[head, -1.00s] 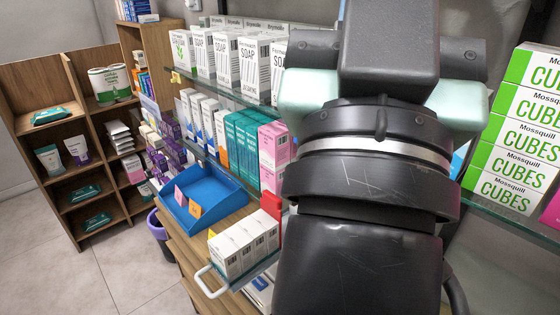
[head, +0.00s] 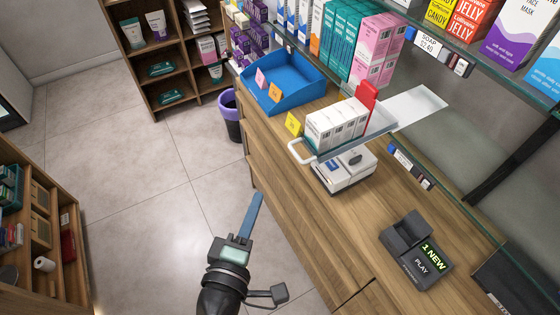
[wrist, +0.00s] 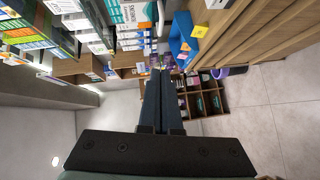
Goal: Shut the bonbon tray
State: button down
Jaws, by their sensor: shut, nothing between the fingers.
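A tray with a white loop handle (head: 300,152), which I take to be the bonbon tray, juts out over the wooden counter. It holds a row of white boxes (head: 335,122) with a red upright piece (head: 367,97) behind them, and a bare pale plate (head: 415,108) extends behind that. My gripper (head: 256,200) is shut and empty, in front of the counter and below and left of the handle, apart from it. In the wrist view my shut fingers (wrist: 160,78) point toward the far shelves; the tray is not clear there.
A blue open bin (head: 283,85) stands on the counter left of the tray. A white device (head: 345,170) sits below the tray, and a dark card terminal (head: 415,243) to the right. Glass shelves (head: 475,70) overhang the counter's back. Floor (head: 150,190) at left is clear.

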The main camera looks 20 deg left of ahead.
jog(key=w+d+f+p, duration=0.1)
jog(key=w+p, duration=0.3)
jog(key=w, duration=0.8)
jog(key=shift+w+f, duration=0.35)
jog(key=shift+f, duration=0.3)
jog(key=shift+w, duration=0.1)
